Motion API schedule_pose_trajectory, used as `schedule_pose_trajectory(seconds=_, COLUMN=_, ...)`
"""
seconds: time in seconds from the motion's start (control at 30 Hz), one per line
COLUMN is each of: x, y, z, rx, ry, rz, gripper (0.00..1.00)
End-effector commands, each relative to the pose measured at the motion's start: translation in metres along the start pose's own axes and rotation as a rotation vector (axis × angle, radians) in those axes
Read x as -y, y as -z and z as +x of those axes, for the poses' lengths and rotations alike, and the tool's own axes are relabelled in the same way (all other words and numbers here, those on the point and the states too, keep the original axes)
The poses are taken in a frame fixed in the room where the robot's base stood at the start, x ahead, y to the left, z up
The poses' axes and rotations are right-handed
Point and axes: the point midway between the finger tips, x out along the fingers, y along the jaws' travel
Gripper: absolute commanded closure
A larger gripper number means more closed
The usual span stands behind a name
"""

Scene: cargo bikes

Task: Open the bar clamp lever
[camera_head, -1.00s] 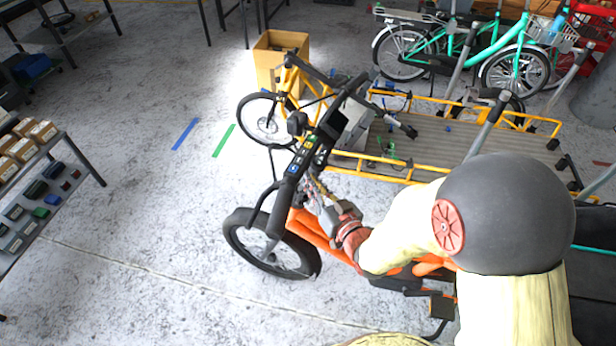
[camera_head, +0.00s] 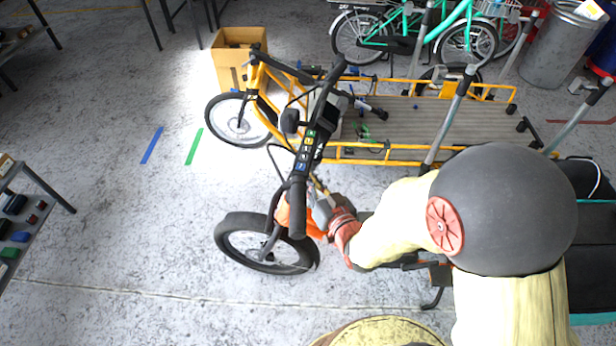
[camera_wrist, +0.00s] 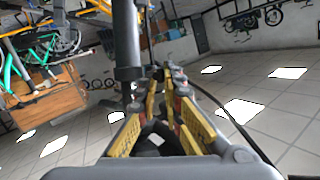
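The orange cargo bike (camera_head: 296,220) stands in front of me, its front wheel (camera_head: 240,243) to the left and its black handlebar (camera_head: 308,150) crossing upward. My gripper (camera_head: 318,206) is low beside the handlebar stem, partly hidden by my arm and the bar. In the wrist view my gripper (camera_wrist: 166,82) has two yellow-padded fingers pointing away, with a narrow gap toward the tips. A thick black tube (camera_wrist: 126,45) rises just left of the fingers. I cannot make out the clamp lever, or whether the fingers touch anything.
A yellow cargo bike (camera_head: 262,100) with a long slatted bed (camera_head: 455,123) stands behind. A cardboard box (camera_head: 228,68) and a turquoise bike (camera_head: 385,38) are farther back. A shelf (camera_head: 32,195) is at the left edge. The floor at left is mostly clear.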

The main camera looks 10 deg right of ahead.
Motion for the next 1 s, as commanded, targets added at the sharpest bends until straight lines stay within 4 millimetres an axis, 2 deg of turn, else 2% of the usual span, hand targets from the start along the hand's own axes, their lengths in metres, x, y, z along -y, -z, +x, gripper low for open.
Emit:
schedule_pose_trajectory(seconds=0.13, x=0.001, y=0.001, z=0.001, rx=-0.001, ry=0.003, rz=-0.001, gripper=0.85)
schedule_pose_trajectory(seconds=0.4, x=0.000, y=0.001, z=0.000, rx=-0.001, ry=0.001, rz=0.000, gripper=0.85)
schedule_pose_trajectory(seconds=0.53, x=0.000, y=0.000, z=-0.007, rx=0.000, ry=0.001, rz=0.000, gripper=0.85)
schedule_pose_trajectory(seconds=0.67, x=0.000, y=0.001, z=-0.025, rx=-0.002, ry=0.000, rz=0.000, gripper=0.85)
schedule_pose_trajectory(seconds=1.0, x=0.000, y=0.001, z=-0.092, rx=-0.003, ry=0.000, rz=0.000, gripper=0.85)
